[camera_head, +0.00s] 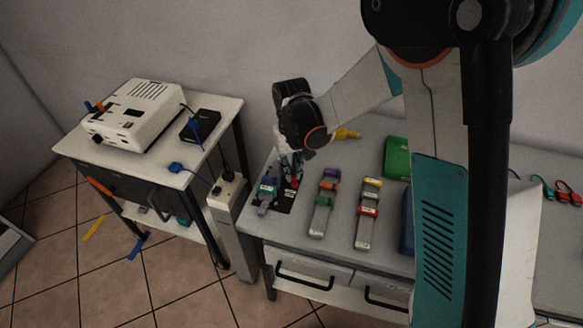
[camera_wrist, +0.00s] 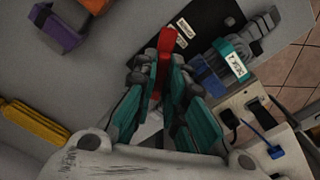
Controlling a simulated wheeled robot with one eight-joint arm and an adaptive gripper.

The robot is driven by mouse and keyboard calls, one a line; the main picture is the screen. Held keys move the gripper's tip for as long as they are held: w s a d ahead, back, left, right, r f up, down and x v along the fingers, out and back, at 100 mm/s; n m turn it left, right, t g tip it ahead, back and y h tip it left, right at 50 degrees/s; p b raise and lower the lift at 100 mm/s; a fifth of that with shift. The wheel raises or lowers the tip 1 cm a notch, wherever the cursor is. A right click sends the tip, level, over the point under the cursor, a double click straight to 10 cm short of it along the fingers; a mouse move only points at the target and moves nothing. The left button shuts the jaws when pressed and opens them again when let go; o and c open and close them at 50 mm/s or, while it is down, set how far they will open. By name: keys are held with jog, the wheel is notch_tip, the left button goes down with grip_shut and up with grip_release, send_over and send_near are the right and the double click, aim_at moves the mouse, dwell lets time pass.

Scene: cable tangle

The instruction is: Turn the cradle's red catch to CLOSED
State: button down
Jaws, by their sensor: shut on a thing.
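The red catch (camera_wrist: 167,41) stands over a black plate (camera_wrist: 211,19) in the wrist view, its lower part between my fingertips. My gripper (camera_wrist: 163,78) is shut on it, and the teal-padded fingers hide its lower end. The catch shows as a small red patch (camera_head: 294,183) under my gripper (camera_head: 289,166) in the head view. The cradle (camera_head: 263,204) sits beside the plate at the table's left end. It holds a teal and blue plug (camera_wrist: 233,58) with a white label. White marks on the plate are too small to read.
Two more holders with coloured pieces (camera_head: 323,202) (camera_head: 367,212) stand right of the cradle. A green block (camera_head: 396,158) and a yellow piece (camera_head: 346,134) lie behind. A grey socket post (camera_head: 229,200) stands left of the table, with a side table (camera_head: 75,147) beyond it.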

jog(key=shift+n, duration=0.3)
jog(key=n, duration=1)
jog(key=shift+n, duration=0.3)
dwell(0.3)
jog(key=c, duration=1.6)
grip_release()
jog(key=shift+c, duration=0.2)
notch_tip(320, 180, up, 12)
